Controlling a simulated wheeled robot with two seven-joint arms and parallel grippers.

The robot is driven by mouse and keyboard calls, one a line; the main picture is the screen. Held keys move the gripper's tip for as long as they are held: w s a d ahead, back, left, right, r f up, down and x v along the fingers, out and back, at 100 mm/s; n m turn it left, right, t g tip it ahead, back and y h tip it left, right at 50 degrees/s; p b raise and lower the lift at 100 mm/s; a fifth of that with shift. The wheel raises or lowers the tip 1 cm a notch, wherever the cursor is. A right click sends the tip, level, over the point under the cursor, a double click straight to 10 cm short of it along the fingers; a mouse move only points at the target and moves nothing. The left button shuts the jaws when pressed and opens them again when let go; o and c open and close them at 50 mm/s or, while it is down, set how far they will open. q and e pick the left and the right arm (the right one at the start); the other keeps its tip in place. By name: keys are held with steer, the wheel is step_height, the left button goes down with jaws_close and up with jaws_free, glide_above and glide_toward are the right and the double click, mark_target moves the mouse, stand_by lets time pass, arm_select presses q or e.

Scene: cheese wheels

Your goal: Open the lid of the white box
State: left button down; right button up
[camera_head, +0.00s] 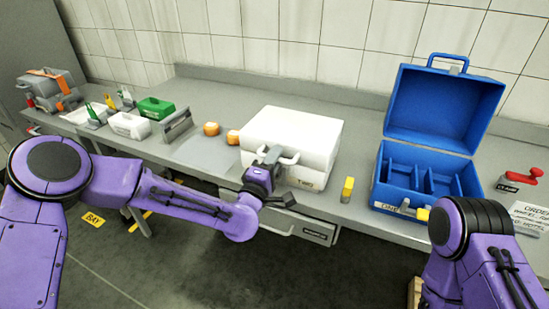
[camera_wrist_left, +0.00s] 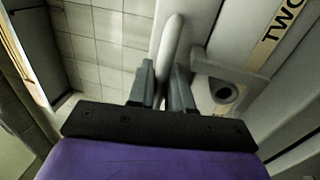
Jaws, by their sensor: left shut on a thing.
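The white box (camera_head: 318,160) stands on the bench in the middle of the head view, with its lid (camera_head: 292,128) down on top. A "TWO" label is on its front; it also shows in the left wrist view (camera_wrist_left: 282,32). A pale handle (camera_head: 289,158) sticks out at the front of the lid. My left gripper (camera_head: 270,157) is at this handle. In the left wrist view its grey fingers (camera_wrist_left: 163,85) lie on both sides of the handle bar (camera_wrist_left: 170,50) and are shut on it.
An open blue box (camera_head: 376,193) with compartments stands to the right, a yellow block (camera_head: 347,189) between the boxes. A red clamp (camera_head: 522,176) is at far right. Orange round things (camera_head: 211,129), a grey holder (camera_head: 177,127) and small bins (camera_head: 130,125) stand left.

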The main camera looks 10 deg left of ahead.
mark_target(276, 139)
arm_select(q)
steer(key=shift+g, duration=0.7)
steer(key=r+p, duration=0.2)
steer(key=w+r+p, duration=0.1)
steer(key=r+p, duration=0.2)
steer(key=shift+d+r, duration=0.2)
steer(key=w+r, duration=0.1)
steer(key=r, duration=0.1)
steer(key=w+d+r+p, duration=0.1)
steer(key=w+r, duration=0.2)
steer(key=r, duration=0.2)
steer(key=shift+w+d, duration=0.15)
steer(key=shift+w, duration=0.05)
steer(key=shift+w+d+r, duration=0.15)
steer(key=shift+w+r, duration=0.25)
steer(key=c, duration=1.2)
jaws_free()
steer(key=shift+s+f, duration=0.1)
